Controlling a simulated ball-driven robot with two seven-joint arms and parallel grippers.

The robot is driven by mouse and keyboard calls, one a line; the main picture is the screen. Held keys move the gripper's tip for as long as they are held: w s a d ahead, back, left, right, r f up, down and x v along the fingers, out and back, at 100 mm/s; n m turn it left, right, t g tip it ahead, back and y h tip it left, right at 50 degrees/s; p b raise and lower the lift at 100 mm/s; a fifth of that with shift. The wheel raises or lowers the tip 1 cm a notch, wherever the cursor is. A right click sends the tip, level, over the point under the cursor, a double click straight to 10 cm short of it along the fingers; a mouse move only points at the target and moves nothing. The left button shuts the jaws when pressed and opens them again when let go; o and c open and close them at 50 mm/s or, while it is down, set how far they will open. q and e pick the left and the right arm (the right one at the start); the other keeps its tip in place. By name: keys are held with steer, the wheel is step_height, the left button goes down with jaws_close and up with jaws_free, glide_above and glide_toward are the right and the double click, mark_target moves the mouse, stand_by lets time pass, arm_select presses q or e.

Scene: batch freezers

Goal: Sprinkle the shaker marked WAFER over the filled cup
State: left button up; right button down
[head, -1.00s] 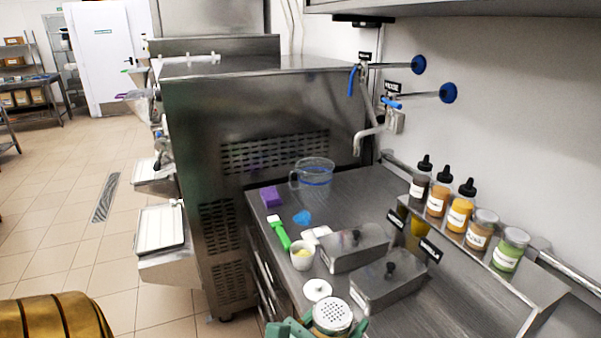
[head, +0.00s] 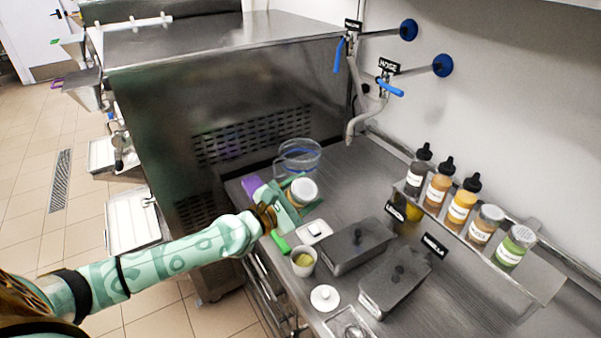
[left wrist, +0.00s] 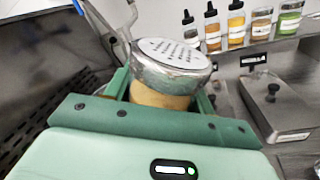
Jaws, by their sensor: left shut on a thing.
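My left gripper (head: 288,202) is shut on a shaker (head: 302,192), which has a perforated metal lid and tan contents in the left wrist view (left wrist: 160,92). Its label is not readable here, so I cannot tell whether it says WAFER. The shaker looks roughly upright, with its holed lid up. It is held near the back of the counter, beyond the cup. The small white cup (head: 303,262) stands on the counter with pale yellow filling in it, nearer the front than the gripper. My right gripper is not in view.
Two lidded metal tubs (head: 355,245) stand right of the cup, and a round white lid (head: 325,298) lies in front. A clear jug (head: 298,156) stands behind the gripper. Bottles and jars line a shelf (head: 540,275) at right. A purple block (head: 252,186) is beside the gripper.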

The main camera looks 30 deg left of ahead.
arm_select(q)
steer(key=shift+w+a+r, duration=0.25)
steer(key=shift+r, duration=0.05)
steer(key=shift+f+m+b, duration=0.2)
steer(key=shift+m+b, duration=0.1)
steer(key=shift+m, duration=0.1)
steer(key=f+m+b, duration=0.2)
steer(key=f+m, duration=0.2)
steer(key=m, duration=0.1)
steer(key=a+f+m+b, duration=0.1)
steer(key=f+m+b, duration=0.2)
steer(key=m, duration=0.3)
steer(key=f+m+b, duration=0.3)
steer(key=f+m, duration=0.1)
steer(key=m, duration=0.1)
steer(key=shift+w+a+f+m, duration=0.2)
steer(key=shift+w+f+m, duration=0.1)
steer(key=shift+f+m, duration=0.1)
